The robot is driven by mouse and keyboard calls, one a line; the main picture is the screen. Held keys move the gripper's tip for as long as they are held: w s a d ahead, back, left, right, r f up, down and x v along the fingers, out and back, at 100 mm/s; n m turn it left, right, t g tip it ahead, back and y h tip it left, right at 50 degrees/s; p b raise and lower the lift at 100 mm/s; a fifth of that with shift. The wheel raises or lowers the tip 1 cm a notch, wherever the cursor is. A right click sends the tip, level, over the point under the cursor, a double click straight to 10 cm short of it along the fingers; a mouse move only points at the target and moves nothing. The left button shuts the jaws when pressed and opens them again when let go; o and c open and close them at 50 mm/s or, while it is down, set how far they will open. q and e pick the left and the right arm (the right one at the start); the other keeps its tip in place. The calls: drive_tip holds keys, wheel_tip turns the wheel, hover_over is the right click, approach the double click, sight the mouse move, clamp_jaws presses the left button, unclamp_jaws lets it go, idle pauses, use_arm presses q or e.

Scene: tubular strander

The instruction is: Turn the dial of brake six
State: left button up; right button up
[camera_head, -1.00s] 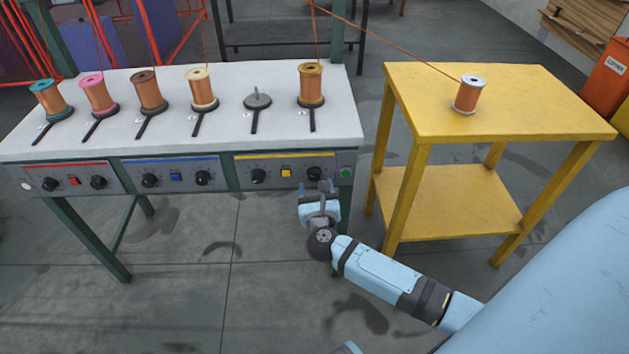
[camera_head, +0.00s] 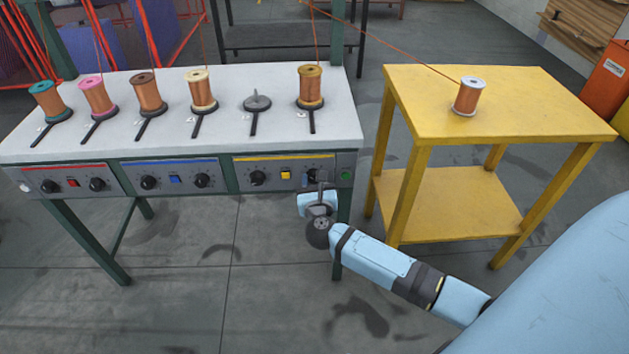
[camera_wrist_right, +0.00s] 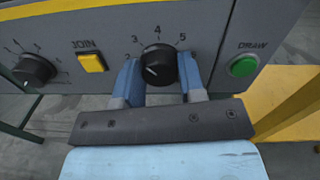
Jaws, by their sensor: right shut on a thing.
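The dial of brake six (camera_head: 312,174) is the rightmost black knob on the panel section with the yellow stripe. In the right wrist view the dial (camera_wrist_right: 159,62) has the numbers 2 to 5 visible around its top, and its white mark points to the lower left. My right gripper (camera_head: 318,185) is at the panel front, partly covering the dial. In the wrist view my right gripper's blue fingers (camera_wrist_right: 160,80) stand on either side of the dial, shut on it. My left gripper is not in view.
A yellow JOIN button (camera_wrist_right: 91,62) and another black dial (camera_wrist_right: 35,70) lie left of the gripped dial. A green DRAW button (camera_wrist_right: 243,66) is close on its right. The yellow table (camera_head: 520,115) with a copper spool (camera_head: 467,97) stands to the right.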

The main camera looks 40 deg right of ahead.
drive_tip(key=shift+r+p, duration=0.1)
drive_tip(key=shift+p, duration=0.2)
drive_tip(key=shift+r+n+p, duration=0.1)
drive_tip(key=shift+n+p, duration=0.6)
drive_tip(key=n+p, duration=0.2)
drive_tip(key=p, duration=0.1)
drive_tip(key=shift+r, duration=0.1)
drive_tip(key=n+p, duration=0.3)
drive_tip(key=shift+a+n+p, duration=0.1)
drive_tip(key=shift+n+p, duration=0.3)
drive_tip(key=n+p, duration=0.3)
drive_tip(key=shift+n+g, duration=0.3)
drive_tip(key=n+p, duration=0.2)
drive_tip(key=n, duration=0.1)
drive_tip(key=shift+f+p, duration=0.25)
drive_tip(key=shift+p, duration=0.05)
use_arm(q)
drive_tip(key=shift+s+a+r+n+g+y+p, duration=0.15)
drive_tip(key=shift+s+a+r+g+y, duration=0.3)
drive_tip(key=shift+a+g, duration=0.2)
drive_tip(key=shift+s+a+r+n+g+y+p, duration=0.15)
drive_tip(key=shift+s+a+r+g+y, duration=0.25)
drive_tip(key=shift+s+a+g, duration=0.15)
use_arm(e)
drive_tip(key=shift+f+n, duration=0.1)
drive_tip(key=shift+n, duration=0.7)
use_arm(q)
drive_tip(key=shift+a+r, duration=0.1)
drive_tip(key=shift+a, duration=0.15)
